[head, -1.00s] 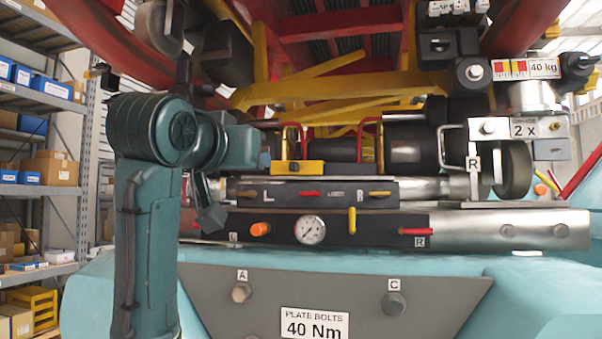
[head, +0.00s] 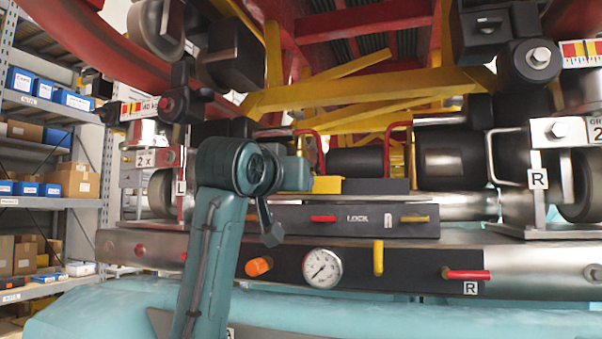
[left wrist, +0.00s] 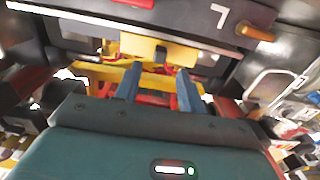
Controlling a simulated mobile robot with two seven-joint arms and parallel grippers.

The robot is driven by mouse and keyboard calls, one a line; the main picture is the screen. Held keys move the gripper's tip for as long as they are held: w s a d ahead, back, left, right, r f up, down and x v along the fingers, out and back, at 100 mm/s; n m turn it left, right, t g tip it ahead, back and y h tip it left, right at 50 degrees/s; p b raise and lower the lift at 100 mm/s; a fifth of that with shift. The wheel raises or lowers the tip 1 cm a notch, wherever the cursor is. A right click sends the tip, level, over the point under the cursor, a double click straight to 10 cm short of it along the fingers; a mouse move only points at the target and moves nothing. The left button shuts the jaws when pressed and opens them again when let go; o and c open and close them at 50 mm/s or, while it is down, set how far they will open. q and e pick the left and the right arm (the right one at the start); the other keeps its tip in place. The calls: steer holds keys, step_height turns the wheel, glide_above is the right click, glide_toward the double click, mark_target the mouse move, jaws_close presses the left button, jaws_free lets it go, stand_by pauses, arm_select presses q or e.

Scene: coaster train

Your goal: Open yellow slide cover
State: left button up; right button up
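The yellow slide cover (head: 328,184) is a small yellow block on top of the dark LOCK panel (head: 370,225). My left wrist hides its left part in the head view. In the left wrist view a yellow block (left wrist: 143,46) with a dark knob lies just beyond my fingertips. My left gripper (left wrist: 158,72) points at it with two blue fingers apart and nothing between them. In the head view its fingers are hidden behind my wrist. I cannot tell whether they touch the cover. My right gripper is not in view.
Below the panel are an orange knob (head: 259,266), a pressure gauge (head: 322,267), a yellow lever (head: 378,257) and a red lever (head: 467,274). Red hoops (head: 317,150) stand behind the cover. Wheel brackets marked L and R flank the panel. Shelves (head: 60,202) stand far left.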

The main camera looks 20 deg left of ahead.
arm_select(q)
steer(key=w+p, duration=0.1)
steer(key=w, duration=0.4)
steer(key=shift+d, duration=0.1)
jaws_close()
stand_by(0.3)
